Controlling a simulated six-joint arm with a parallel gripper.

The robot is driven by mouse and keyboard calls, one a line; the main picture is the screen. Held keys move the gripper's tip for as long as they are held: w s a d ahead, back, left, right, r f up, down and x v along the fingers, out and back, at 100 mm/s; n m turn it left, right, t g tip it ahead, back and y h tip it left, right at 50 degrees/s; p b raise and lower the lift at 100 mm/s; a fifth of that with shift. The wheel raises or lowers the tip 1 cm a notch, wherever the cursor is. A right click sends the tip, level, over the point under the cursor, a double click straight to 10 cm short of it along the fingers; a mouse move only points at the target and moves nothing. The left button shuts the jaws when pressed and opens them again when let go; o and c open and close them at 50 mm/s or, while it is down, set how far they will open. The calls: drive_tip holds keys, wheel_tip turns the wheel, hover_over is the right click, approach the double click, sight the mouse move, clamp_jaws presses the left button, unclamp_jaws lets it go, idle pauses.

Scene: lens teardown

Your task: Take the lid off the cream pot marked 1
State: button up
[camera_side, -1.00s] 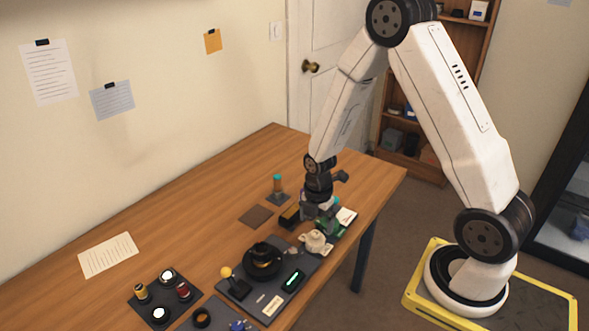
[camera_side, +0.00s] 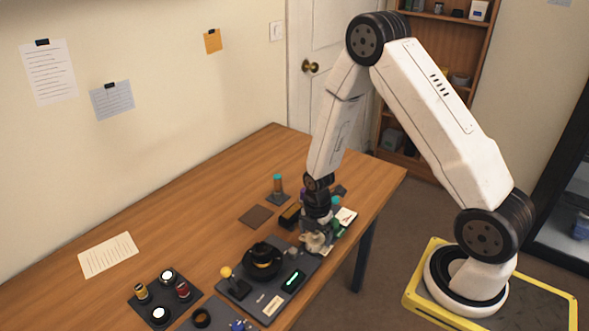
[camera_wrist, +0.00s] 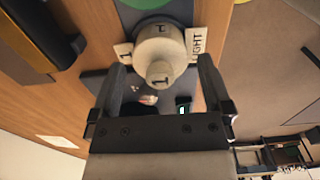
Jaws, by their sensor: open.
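The cream pot (camera_side: 312,245) stands at the back end of the dark board, close under my gripper (camera_side: 317,228). In the wrist view the round cream pot (camera_wrist: 160,44) lies between the two fingers of my gripper (camera_wrist: 162,64). My fingers are apart, one on each side of the lid. I cannot tell whether they touch it. Part of the pot is hidden behind my gripper in the side view.
On the dark board (camera_side: 262,302) stand a black round holder (camera_side: 262,262), a yellow-knobbed lever (camera_side: 227,273) and a green-lit display (camera_side: 292,281). A small tray (camera_side: 150,296) of containers lies at the left. A teal-capped bottle (camera_side: 277,187) stands behind.

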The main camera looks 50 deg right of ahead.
sight(316, 233)
drive_tip(key=c, duration=1)
drive_tip(key=shift+r, duration=0.2)
drive_tip(key=shift+c, duration=0.3)
drive_tip(key=shift+r, duration=4.85)
